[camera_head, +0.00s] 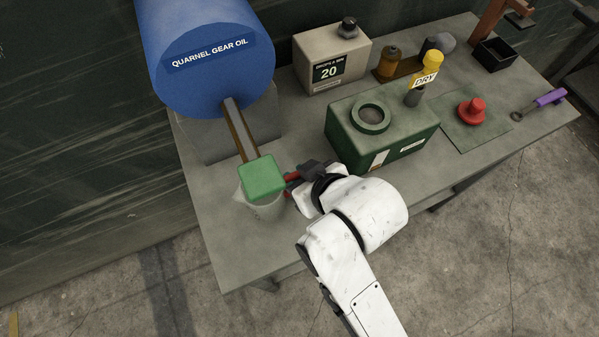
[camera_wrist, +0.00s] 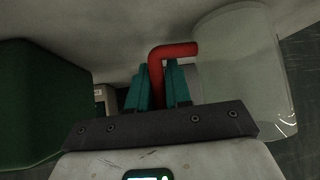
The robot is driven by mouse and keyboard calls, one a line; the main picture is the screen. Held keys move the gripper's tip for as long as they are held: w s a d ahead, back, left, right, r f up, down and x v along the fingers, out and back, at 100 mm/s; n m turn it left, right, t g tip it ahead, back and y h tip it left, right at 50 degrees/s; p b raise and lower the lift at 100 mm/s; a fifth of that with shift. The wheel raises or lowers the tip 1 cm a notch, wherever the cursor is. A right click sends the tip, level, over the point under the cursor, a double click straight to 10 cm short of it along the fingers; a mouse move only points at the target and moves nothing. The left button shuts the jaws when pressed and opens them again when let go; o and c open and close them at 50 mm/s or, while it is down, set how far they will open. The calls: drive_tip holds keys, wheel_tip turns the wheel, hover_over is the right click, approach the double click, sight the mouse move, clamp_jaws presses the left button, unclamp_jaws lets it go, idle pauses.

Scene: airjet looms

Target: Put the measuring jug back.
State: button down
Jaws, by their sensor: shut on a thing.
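The measuring jug (camera_head: 264,208) is a pale, translucent vessel near the front left of the bench. It is under the green block at the end of the blue barrel's spout, which hides much of its top. Its red handle (camera_head: 292,177) points right, towards my gripper (camera_head: 306,172). In the wrist view the jug (camera_wrist: 243,65) stands at the right, and its bent red handle (camera_wrist: 171,52) passes between the teal fingers of my gripper (camera_wrist: 159,88), which is shut on it. I cannot tell whether the jug's base touches the bench.
The blue gear oil barrel (camera_head: 205,55) with its green block (camera_head: 262,175) stands close behind the jug. A green tank (camera_head: 384,125) is right of my gripper. A beige box (camera_head: 331,55), yellow-topped bottle (camera_head: 432,66) and red knob (camera_head: 471,110) are farther off. Bare bench (camera_head: 222,243) lies left of the jug.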

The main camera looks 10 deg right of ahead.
drive_tip(key=c, duration=1.1)
unclamp_jaws()
drive_tip(key=shift+f, duration=0.1)
drive_tip(key=shift+o, duration=0.2)
drive_tip(key=p+v, duration=0.5)
drive_tip(key=v, duration=0.7)
drive_tip(key=shift+p, duration=0.35)
drive_tip(key=shift+s, duration=0.1)
drive_tip(key=s+d+f+m+g+h, duration=0.2)
drive_tip(key=s+d+f+m+g, duration=0.1)
drive_tip(key=s+d+f, duration=0.2)
drive_tip(key=s+d+f+m+g+h, duration=0.2)
drive_tip(key=s+d+f, duration=0.4)
drive_tip(key=d, duration=0.8)
wheel_tip(320, 180, down, 3)
drive_tip(key=shift+s+r+m+g+h, duration=0.25)
drive_tip(key=shift+m+g, duration=0.25)
drive_tip(key=shift+g, duration=0.4)
